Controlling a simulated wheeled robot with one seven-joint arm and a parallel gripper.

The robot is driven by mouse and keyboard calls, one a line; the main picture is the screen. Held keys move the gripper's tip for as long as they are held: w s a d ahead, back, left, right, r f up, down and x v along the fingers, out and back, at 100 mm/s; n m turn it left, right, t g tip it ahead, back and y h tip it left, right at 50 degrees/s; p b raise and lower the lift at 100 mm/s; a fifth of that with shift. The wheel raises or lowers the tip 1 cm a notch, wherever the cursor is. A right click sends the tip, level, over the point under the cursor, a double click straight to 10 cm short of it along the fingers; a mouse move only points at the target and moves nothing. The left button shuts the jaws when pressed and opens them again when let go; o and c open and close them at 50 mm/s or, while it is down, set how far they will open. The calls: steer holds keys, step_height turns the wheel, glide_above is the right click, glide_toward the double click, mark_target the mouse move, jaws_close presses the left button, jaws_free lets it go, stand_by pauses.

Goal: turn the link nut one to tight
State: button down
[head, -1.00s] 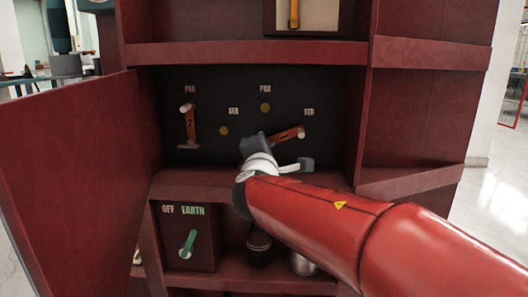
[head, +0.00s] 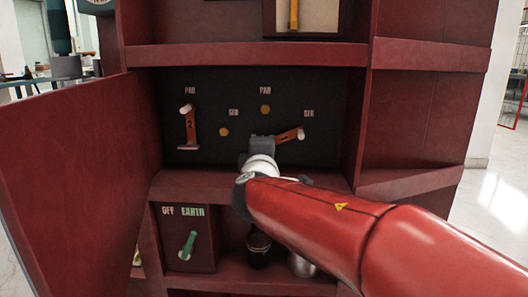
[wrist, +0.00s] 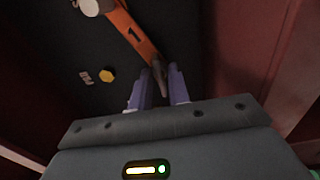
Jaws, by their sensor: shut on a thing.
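The orange link marked 1 (head: 288,135) lies slanted on the dark panel, with a pale round knob (head: 302,132) at its right end. In the wrist view the link (wrist: 135,33) runs down to my fingers. A small grey-brown piece (wrist: 160,76), seemingly the link nut one, stands at that near end. My gripper (wrist: 156,86) is shut on it, one purple-grey finger on each side. In the head view my gripper (head: 262,142) is at the link's left end and hides the nut. How tight the nut sits cannot be seen.
A second orange link marked 2 (head: 190,127) stands upright at the left. Yellow studs (head: 265,110) and PAR/SER labels are on the panel (head: 220,90). Red shelves (head: 245,53) and an open red door (head: 70,175) bound the recess. A green handle (head: 188,245) is below.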

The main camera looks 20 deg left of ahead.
steer(key=c, duration=1.6)
jaws_free()
steer(key=shift+s, duration=0.1)
steer(key=v, duration=0.7)
steer(key=shift+s, duration=0.3)
steer(key=shift+d, duration=0.1)
